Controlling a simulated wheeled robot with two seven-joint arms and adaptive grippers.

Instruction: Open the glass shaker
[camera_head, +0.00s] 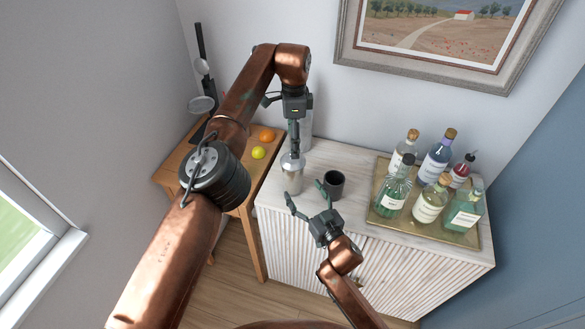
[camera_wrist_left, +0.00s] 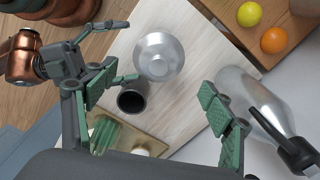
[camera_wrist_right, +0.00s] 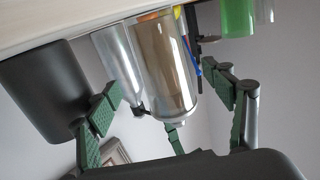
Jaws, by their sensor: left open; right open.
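The glass shaker (camera_head: 292,182) stands upright on the white cabinet's left part, with a silver top (camera_wrist_left: 158,55). My left gripper (camera_head: 294,146) is open and points down just above the top; in the left wrist view (camera_wrist_left: 155,84) the top shows between and beyond its fingers. My right gripper (camera_head: 306,197) is open at the cabinet's front edge, in front of the shaker. The right wrist view is upside down; the clear shaker body (camera_wrist_right: 165,65) shows between the right fingers (camera_wrist_right: 171,82), and I cannot tell whether they touch it. Neither gripper holds anything.
A black cup (camera_head: 334,184) stands right of the shaker, close to my right gripper. A silver bottle (camera_wrist_left: 250,95) stands behind the shaker. A brass tray (camera_head: 385,216) with several bottles fills the right side. An orange (camera_head: 267,135) and a lemon (camera_head: 258,153) lie on the wooden table.

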